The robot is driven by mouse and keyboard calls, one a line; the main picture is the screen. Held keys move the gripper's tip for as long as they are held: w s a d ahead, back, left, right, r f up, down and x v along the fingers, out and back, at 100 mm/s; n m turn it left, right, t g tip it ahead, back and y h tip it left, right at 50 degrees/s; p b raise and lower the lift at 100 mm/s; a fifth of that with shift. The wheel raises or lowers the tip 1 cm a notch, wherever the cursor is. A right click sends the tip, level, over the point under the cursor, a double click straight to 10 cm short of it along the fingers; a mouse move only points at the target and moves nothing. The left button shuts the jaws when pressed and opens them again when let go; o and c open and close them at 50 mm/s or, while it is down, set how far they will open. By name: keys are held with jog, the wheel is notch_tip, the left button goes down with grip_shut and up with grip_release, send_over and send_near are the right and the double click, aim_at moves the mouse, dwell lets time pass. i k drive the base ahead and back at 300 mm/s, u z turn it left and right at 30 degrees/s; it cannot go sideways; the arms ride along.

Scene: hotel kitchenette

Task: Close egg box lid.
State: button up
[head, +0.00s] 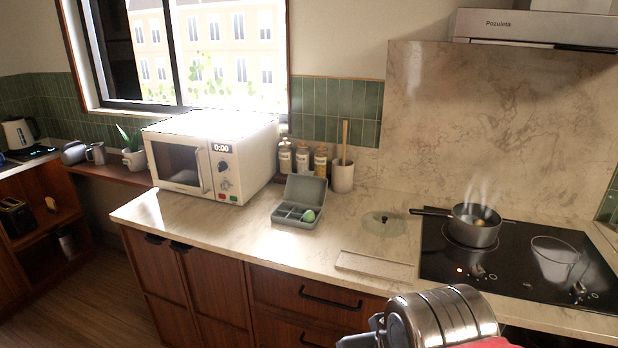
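The grey egg box (292,222) stands on the light marble worktop, right of the microwave. Its lid (306,189) is open, standing up at the back of the box. A pale green egg (309,215) sits in the right part of the box; the other compartments that I can see look empty. My metal arm end shows at the bottom, right of centre, with grey parts of what looks like my gripper (366,331) at its left side. It is nearer to me than the egg box and apart from it. The fingertips are cut off or unclear.
A white microwave (212,158) stands left of the box. Jars (302,159) and a utensil pot (342,176) stand behind it. A glass lid (384,223) and a board (376,265) lie to the right. A steaming saucepan (474,227) is on the hob (440,255). Worktop in front of the box is clear.

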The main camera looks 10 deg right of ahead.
aim_at(306, 188)
jog(key=u, duration=0.65)
jog(key=i, duration=1.1)
jog(key=u, duration=0.55)
